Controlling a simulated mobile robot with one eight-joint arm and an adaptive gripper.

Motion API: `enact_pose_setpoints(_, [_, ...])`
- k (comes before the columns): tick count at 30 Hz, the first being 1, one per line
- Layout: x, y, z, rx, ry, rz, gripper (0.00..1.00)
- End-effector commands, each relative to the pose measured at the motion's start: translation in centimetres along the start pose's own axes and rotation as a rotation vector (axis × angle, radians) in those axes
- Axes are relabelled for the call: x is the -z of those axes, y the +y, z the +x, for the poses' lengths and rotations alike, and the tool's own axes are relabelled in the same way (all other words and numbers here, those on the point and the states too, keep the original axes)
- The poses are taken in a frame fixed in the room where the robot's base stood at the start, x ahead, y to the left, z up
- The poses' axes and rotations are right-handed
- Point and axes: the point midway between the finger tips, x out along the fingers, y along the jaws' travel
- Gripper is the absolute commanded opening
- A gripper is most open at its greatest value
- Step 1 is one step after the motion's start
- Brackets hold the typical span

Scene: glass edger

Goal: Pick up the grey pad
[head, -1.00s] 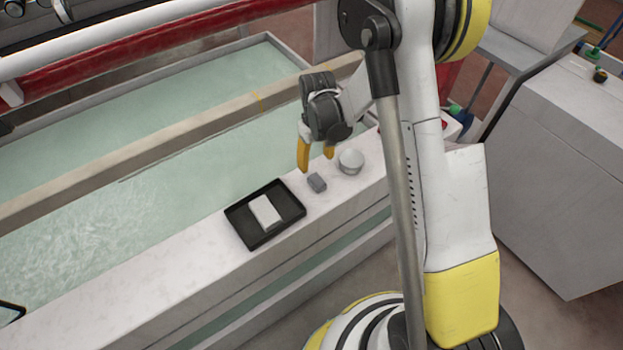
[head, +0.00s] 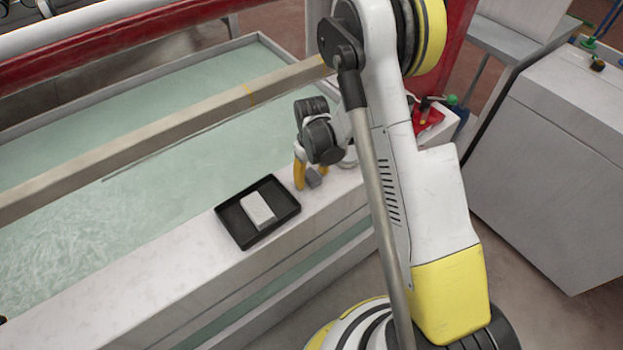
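The grey pad (head: 313,178) is a small dark grey block on the white ledge (head: 210,258), just right of a black tray. My gripper (head: 310,180) points down at the pad with its two yellow fingers apart. One finger is to the left of the pad and the other shows behind it at the right. The pad appears to lie between or just in front of the fingertips. I cannot tell whether the fingers touch it.
The black tray (head: 228,219) holds a white and grey block (head: 258,210). A white round container (head: 349,160) stands behind my gripper, mostly hidden. A water-filled trough (head: 150,210) lies beyond the ledge, with a beam (head: 120,172) across it. A grey cabinet (head: 560,190) stands at right.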

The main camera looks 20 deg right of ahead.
Motion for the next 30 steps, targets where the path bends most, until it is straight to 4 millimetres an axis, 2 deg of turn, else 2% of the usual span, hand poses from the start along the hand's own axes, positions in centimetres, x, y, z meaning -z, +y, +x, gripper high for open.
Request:
enact_pose_setpoints(1, [0.0, 0.0, 0.0, 0.0, 0.0, 0.0, 0.5])
enact_pose_setpoints(4, [0.0, 0.0, 0.0, 0.0, 0.0, 0.0, 0.2])
enact_pose_setpoints(15, [0.0, 0.0, -0.1, 0.0, 0.0, 0.0, 0.19])
enact_pose_setpoints(19, [0.0, 0.0, -0.7, 0.0, 0.0, 0.0, 0.18])
enact_pose_setpoints(23, [0.0, 0.0, -2.3, 0.0, 0.0, 0.0, 0.18])
enact_pose_setpoints(27, [-0.2, 0.2, -5.0, 0.0, 0.0, 0.001, 0.18])
enact_pose_setpoints(30, [-1.9, 1.9, -6.1, 0.0, 0.0, 0.005, 0.18])
